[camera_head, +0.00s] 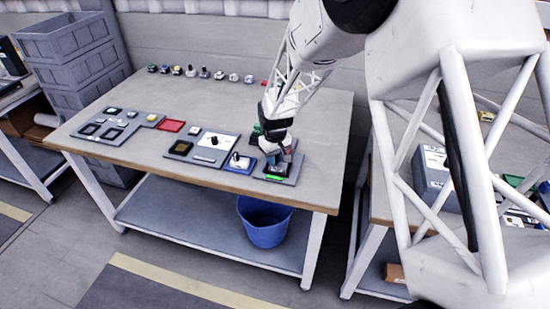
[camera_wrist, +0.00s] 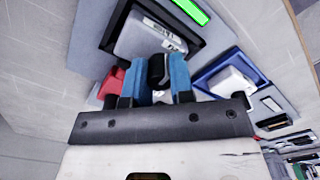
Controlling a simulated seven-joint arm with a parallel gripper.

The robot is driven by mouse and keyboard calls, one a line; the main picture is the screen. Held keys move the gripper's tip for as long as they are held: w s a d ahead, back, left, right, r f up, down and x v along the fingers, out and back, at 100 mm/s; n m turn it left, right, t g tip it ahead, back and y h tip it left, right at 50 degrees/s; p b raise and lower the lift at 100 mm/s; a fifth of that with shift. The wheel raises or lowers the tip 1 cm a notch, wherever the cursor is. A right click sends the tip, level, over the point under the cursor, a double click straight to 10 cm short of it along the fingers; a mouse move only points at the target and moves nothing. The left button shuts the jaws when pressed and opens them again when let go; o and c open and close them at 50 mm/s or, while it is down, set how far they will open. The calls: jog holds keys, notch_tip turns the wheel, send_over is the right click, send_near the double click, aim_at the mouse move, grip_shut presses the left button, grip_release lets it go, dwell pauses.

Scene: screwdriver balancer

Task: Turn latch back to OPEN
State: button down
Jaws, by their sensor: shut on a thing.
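My gripper (camera_head: 277,150) is at the right end of the row of panels on the table, low over a grey panel (camera_head: 291,177) with a lit green bar (camera_head: 275,178). In the wrist view, the blue fingertips (camera_wrist: 168,80) of my gripper are closed on a small black piece (camera_wrist: 157,70), which looks like the latch. Most of it is hidden between the fingers, so I cannot tell its angle or read any OPEN mark. Just beyond it is a grey block with a white label (camera_wrist: 165,38) in a dark frame, below the green bar (camera_wrist: 190,10).
A blue-framed panel with a white part (camera_wrist: 230,82) lies close on the right in the wrist view, and a red part (camera_wrist: 112,84) on the left. More panels (camera_head: 212,146) stretch left across the table (camera_head: 150,165). Several small parts line the back edge. A blue bin (camera_head: 264,222) stands below.

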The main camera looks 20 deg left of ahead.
dwell(0.3)
jog(key=c, duration=1)
grip_release()
jog(key=shift+r, duration=0.15)
jog(key=shift+r, duration=3.8)
